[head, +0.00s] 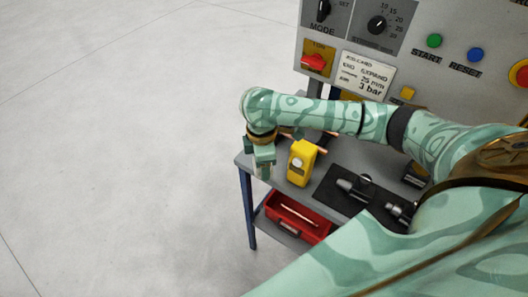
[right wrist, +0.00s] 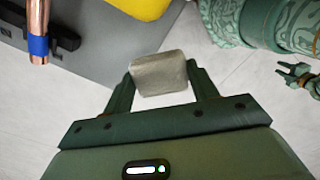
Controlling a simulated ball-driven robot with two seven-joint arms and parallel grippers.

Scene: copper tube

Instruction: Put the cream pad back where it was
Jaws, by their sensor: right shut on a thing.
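The cream pad (right wrist: 158,73) is a small rounded block, greyish cream in this light. In the right wrist view it sits between the two fingers of my right gripper (right wrist: 160,82), which is shut on it. In the head view my right gripper (head: 262,170) points down at the bench's left edge, left of the yellow device; I cannot make out the pad there. My left gripper (right wrist: 298,76) shows small at the right of the right wrist view, away from the pad; its jaw opening is unclear. It is not in the head view.
A yellow device (head: 301,165) stands on the grey bench (head: 318,187). A black plate (head: 335,193) with fittings lies to its right. A copper tube with a blue band (right wrist: 38,45) is near the bench edge. A red tray (head: 290,229) is below. Open floor lies left.

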